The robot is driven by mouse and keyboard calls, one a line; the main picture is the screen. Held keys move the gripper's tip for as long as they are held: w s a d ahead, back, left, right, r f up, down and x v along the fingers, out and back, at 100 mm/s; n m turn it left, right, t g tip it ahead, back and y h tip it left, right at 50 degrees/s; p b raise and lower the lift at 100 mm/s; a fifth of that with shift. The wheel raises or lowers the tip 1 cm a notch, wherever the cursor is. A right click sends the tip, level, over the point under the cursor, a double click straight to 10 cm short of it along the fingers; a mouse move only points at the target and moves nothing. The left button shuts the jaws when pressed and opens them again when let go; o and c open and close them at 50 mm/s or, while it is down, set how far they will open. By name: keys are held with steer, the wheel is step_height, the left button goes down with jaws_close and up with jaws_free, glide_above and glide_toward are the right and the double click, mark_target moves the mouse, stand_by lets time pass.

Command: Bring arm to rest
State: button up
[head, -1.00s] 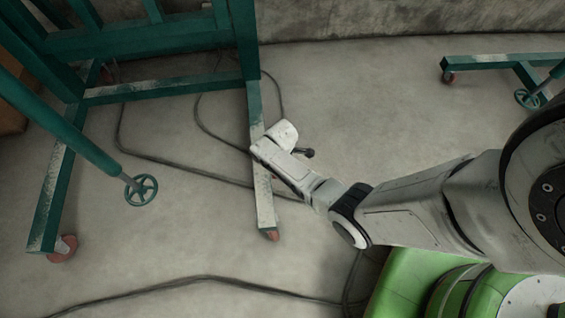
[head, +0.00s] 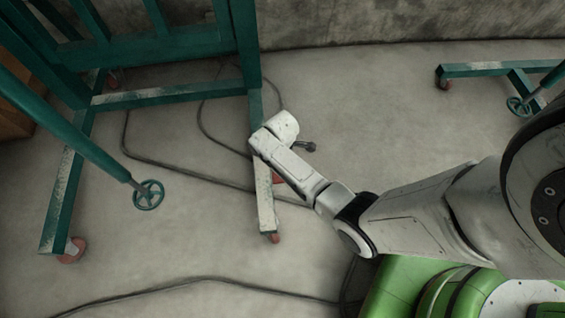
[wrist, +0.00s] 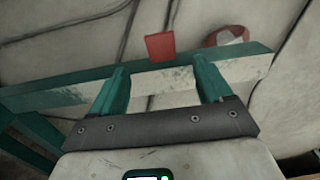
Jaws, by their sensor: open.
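My arm reaches in from the right in the head view, over the foot of a teal rolling frame (head: 84,160). My gripper (wrist: 160,76) shows in the wrist view as two teal fingers on a dark bar, spread apart with nothing held between them. Behind the fingers runs the frame's worn teal and white foot beam (wrist: 180,76); I cannot tell the exact gap. In the head view the white end of my arm covers part of this beam (head: 266,200), and the fingers are hard to make out.
A handwheel (head: 148,195) and red castors (head: 72,252) belong to the frame at left. Another teal frame foot (head: 485,69) stands at the upper right. Dark cables (head: 200,281) lie across the concrete floor (head: 370,110), which is otherwise clear between the frames.

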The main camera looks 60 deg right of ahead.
steer(key=shift+r, duration=0.95)
steer(key=s+a+r+m+t, duration=0.1)
steer(key=s+a+r+m, duration=0.3)
steer(key=s+a+r, duration=0.4)
steer(key=s+a+r+m, duration=0.35)
steer(key=s+r, duration=0.25)
steer(key=r, duration=0.4)
step_height(320, 180, up, 25)
steer(key=p, duration=2.5)
steer(key=shift+d, duration=0.15)
steer(key=shift+m, duration=0.25)
steer(key=shift+c, duration=0.4)
